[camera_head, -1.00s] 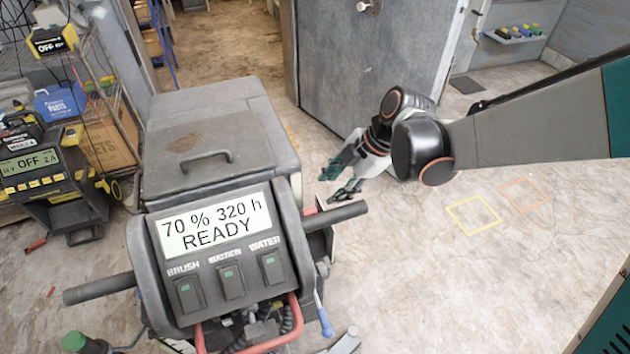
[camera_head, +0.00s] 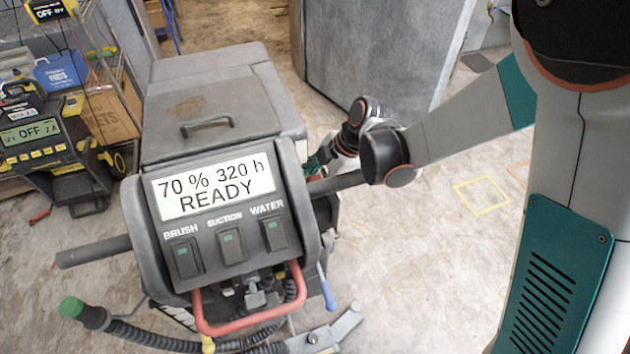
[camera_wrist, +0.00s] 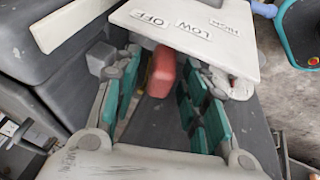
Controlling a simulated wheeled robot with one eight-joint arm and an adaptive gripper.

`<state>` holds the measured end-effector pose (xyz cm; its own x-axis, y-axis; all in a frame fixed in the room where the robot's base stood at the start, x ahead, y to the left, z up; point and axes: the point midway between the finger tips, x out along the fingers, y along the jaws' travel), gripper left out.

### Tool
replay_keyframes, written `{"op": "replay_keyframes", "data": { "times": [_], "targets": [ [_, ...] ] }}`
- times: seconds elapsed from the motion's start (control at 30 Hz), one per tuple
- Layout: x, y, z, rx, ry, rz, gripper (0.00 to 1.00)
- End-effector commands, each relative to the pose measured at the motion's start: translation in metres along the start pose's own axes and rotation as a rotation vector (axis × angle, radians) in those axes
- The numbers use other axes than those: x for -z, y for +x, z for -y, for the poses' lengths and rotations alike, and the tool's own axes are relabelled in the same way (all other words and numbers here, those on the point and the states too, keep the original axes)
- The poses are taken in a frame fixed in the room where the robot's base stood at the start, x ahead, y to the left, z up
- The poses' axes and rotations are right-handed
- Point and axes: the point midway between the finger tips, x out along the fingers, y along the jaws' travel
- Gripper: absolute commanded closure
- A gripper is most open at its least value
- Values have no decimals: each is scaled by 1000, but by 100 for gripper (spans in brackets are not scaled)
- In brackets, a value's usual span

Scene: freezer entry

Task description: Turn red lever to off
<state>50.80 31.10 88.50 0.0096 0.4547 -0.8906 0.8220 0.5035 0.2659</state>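The red lever (camera_wrist: 161,72) shows in the wrist view beside a white plate (camera_wrist: 190,38) marked OFF, LOW and another partly readable word. My gripper (camera_wrist: 163,84) is open, with its teal-padded fingers on either side of the lever. I see gaps between the lever and the pads, so it does not look gripped. In the head view, my gripper (camera_head: 318,163) is at the right side of the grey floor machine (camera_head: 215,215), mostly hidden behind its handle. The machine's display (camera_head: 213,187) reads 70 %, 320 h, READY.
The machine's right handle bar (camera_head: 338,183) is close to my wrist. A red loop handle (camera_head: 248,325) and dark hoses (camera_head: 150,338) are at the machine's front. A shelf with chargers (camera_head: 45,140) stands at left.

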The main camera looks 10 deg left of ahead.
Motion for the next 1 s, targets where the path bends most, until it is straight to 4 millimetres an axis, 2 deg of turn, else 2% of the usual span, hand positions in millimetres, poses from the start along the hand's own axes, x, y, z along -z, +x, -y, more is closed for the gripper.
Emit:
{"op": "replay_keyframes", "data": {
  "times": [0.27,0.3,0.47,0.5,0.67,1.0],
  "targets": [
    [0,2,0,0,0,0,60],
    [0,2,0,0,0,0,62],
    [0,2,0,0,0,0,99],
    [0,2,0,0,0,0,100],
    [0,2,-1,0,0,0,100],
    [-1,6,-33,86,34,0,100]
  ]
}}
